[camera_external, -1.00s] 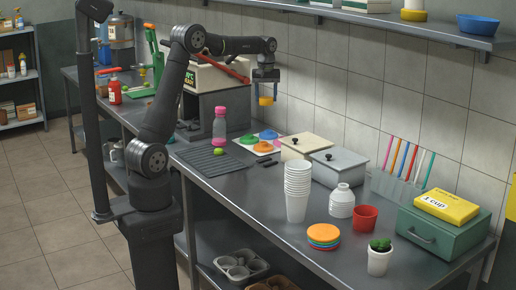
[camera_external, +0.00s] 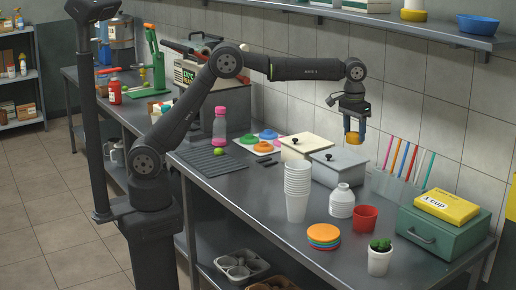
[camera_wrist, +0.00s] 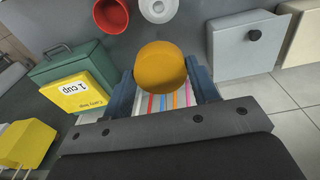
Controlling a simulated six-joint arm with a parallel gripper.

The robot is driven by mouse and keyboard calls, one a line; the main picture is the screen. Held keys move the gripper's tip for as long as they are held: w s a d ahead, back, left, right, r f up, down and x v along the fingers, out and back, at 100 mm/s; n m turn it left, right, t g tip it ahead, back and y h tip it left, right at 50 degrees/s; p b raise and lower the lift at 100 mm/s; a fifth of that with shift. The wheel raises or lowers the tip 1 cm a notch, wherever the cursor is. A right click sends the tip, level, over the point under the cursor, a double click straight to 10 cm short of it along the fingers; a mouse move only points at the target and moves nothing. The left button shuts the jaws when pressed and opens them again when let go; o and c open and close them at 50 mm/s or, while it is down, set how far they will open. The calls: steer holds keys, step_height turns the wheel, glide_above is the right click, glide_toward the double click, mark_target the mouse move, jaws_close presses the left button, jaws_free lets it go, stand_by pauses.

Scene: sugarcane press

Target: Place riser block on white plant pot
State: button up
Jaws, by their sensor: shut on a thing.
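My gripper (camera_external: 354,124) is shut on a rounded orange-yellow block (camera_external: 355,137), which I take to be the riser block. It hangs in the air above the back of the counter, near the striped straws. In the wrist view the block (camera_wrist: 161,66) sits between the two dark blue fingers (camera_wrist: 163,88). The white plant pot (camera_external: 378,264), with a small green plant (camera_external: 381,245) in it, stands upright at the front right of the counter. It is well below and in front of the gripper. I cannot make it out in the wrist view.
A red cup (camera_external: 365,218), white bottle (camera_external: 342,201), tall stacked white cups (camera_external: 297,192) and colored discs (camera_external: 323,236) stand around the pot. A green box (camera_external: 435,234) with a yellow box (camera_external: 446,207) on it is at right. Lidded grey box (camera_external: 340,167) is behind.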

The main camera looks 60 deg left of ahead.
steer(key=s+d+m, duration=0.9)
steer(key=s+d, duration=2.2)
steer(key=d, duration=0.1)
glide_above(381, 247)
steer(key=shift+h, duration=0.3)
step_height(381, 247, down, 13)
steer(key=shift+s+a+r, duration=0.1)
steer(key=shift+s, duration=0.05)
steer(key=shift+f, duration=2)
steer(key=shift+f, duration=0.1)
steer(key=shift+f, duration=0.1)
steer(key=o, duration=1)
